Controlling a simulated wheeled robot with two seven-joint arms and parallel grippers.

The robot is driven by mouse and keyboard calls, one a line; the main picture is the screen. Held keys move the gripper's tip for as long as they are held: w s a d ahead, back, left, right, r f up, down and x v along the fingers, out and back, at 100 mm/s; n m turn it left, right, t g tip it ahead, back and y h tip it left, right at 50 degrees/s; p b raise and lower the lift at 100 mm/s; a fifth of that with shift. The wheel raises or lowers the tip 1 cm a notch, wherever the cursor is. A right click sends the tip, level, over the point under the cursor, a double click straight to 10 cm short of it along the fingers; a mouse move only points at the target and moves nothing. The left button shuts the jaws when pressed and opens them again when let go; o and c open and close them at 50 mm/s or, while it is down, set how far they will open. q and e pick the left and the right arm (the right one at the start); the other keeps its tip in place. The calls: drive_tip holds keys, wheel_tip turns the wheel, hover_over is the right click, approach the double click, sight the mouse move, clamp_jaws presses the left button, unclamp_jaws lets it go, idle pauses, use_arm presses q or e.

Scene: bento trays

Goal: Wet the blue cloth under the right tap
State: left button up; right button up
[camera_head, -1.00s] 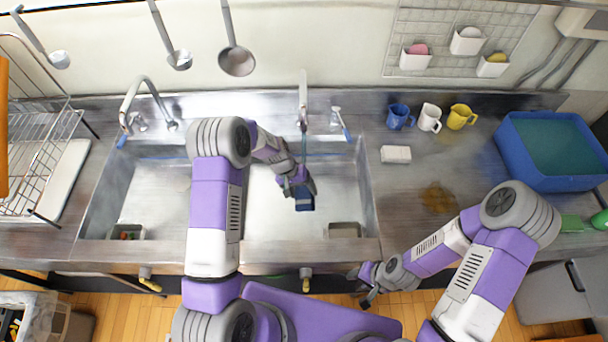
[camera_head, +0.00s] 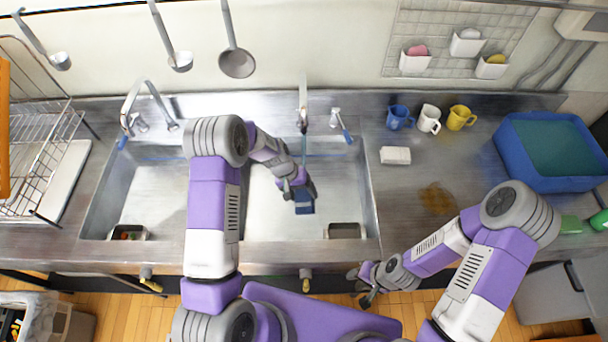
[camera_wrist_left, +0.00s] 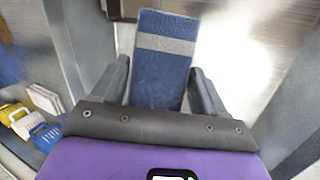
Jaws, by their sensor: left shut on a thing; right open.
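The blue cloth (camera_head: 305,203) is in my left gripper (camera_head: 299,188), inside the right basin, toward the front from the right tap. In the left wrist view the cloth (camera_wrist_left: 163,70) stands flat between the two fingers and shows a grey band across it. The right tap (camera_head: 303,105) rises at the back of the sink; a thin pale streak runs down below its spout, and I cannot tell if it reaches the cloth. A lever with a blue tip (camera_head: 347,136) is right of this tap. My right gripper (camera_head: 365,284) is open and empty, in front of the counter edge.
The left tap (camera_head: 148,92) stands over the left part of the sink (camera_head: 130,190). Several mugs (camera_head: 430,117), a white block (camera_head: 395,155), a brown patch (camera_head: 437,199) and a blue tub (camera_head: 520,165) are on the right counter. A wire rack (camera_head: 40,140) is at the left.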

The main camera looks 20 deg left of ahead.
sight(307, 207)
use_arm(q)
drive_tip(key=shift+s+d+r+p, duration=0.25)
drive_tip(key=shift+s+r+p, duration=0.15)
drive_tip(key=shift+s+r, duration=0.5)
drive_tip(key=shift+s+d+r+p, duration=0.25)
drive_tip(key=shift+s+r+p, duration=0.15)
drive_tip(key=shift+s+r, duration=0.4)
use_arm(e)
drive_tip(key=shift+r, duration=1)
use_arm(q)
drive_tip(key=shift+s+f, duration=0.15)
use_arm(e)
drive_tip(key=shift+c, duration=0.2)
